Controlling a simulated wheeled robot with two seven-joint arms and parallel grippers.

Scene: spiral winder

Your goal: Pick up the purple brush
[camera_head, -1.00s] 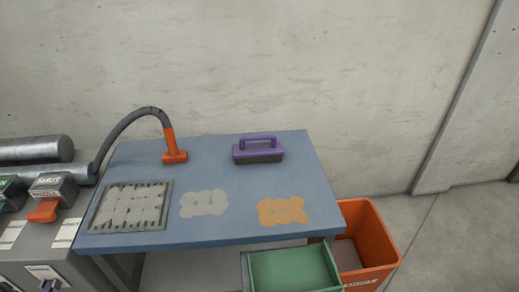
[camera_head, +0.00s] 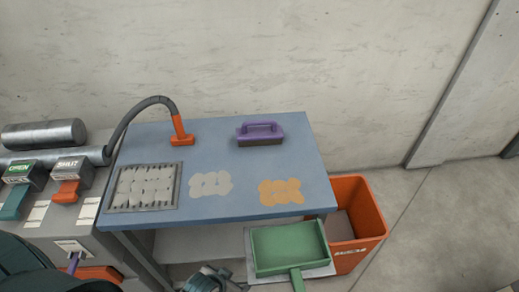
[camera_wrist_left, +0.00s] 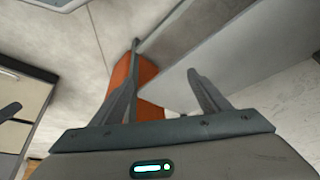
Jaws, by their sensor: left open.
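The purple brush (camera_head: 260,131) has a loop handle on top and a dark bristle base. It stands upright near the back right of the blue table (camera_head: 240,165) in the head view. My left gripper (camera_head: 208,282) shows at the bottom edge of the head view, below and in front of the table, well away from the brush. In the left wrist view its two fingers (camera_wrist_left: 165,85) are spread apart with nothing between them. The brush does not show in the left wrist view. My right gripper is not in view.
An orange nozzle (camera_head: 181,134) on a grey hose stands left of the brush. A grey grate (camera_head: 146,187), a pale patch (camera_head: 210,184) and an orange patch (camera_head: 281,192) lie on the table front. A green dustpan (camera_head: 288,248) and orange bin (camera_head: 357,220) are at the right.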

